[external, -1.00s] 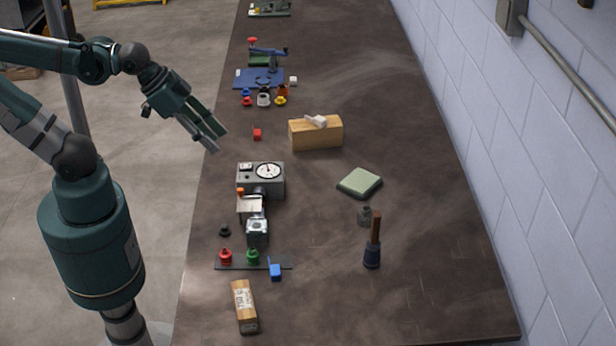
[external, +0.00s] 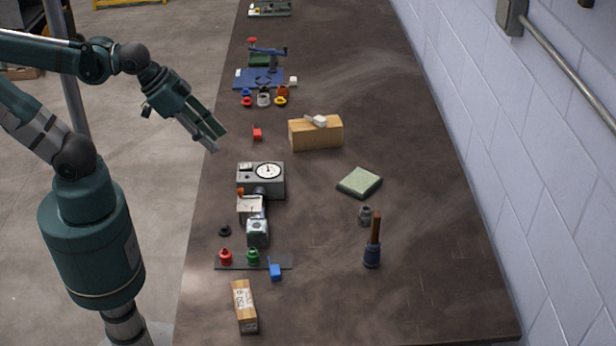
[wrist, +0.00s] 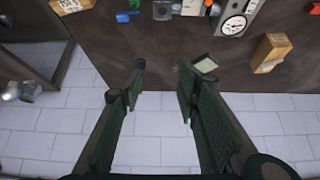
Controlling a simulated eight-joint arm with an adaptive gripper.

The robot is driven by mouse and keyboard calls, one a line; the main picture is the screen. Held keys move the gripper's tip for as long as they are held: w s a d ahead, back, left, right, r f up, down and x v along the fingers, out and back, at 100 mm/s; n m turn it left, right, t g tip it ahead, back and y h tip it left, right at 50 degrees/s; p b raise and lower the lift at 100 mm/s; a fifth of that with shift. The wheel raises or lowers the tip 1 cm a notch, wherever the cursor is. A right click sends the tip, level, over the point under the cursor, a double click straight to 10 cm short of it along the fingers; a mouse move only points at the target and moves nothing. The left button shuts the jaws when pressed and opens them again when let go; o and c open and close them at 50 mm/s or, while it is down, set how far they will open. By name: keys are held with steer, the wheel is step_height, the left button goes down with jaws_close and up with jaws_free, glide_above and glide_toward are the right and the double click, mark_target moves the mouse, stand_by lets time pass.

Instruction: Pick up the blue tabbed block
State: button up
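The blue tabbed block (external: 275,271) sits on the dark workbench near its front end, at the right end of a dark strip holding a red and a green piece. It also shows small at the top of the wrist view (wrist: 122,17). My gripper (external: 214,142) hangs over the bench's left edge, well away from the block, farther back along the bench. In the wrist view my gripper (wrist: 160,85) has its two fingers spread apart with nothing between them.
A gauge box (external: 261,178) stands between my gripper and the block. A wooden block with a label (external: 244,307) lies just in front of the blue block. A wooden-handled tool (external: 373,243) and a green pad (external: 360,182) are to the right. A wooden box (external: 316,133) stands farther back.

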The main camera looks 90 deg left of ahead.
steer(key=shift+o, duration=0.3)
steer(key=shift+f, duration=0.1)
steer(key=n+g+h+b, duration=0.4)
steer(key=n+g+b, duration=0.35)
steer(key=n, duration=1.15)
glide_above(275, 273)
steer(key=a, duration=0.4)
step_height(275, 273, down, 28)
steer(key=shift+s+r+t, duration=0.25)
steer(key=shift+s+t, duration=0.05)
steer(key=shift+t, duration=0.05)
steer(key=shift+h, duration=0.3)
steer(key=shift+b+x, duration=0.4)
steer(key=shift+x, duration=0.9)
steer(key=shift+f, duration=0.1)
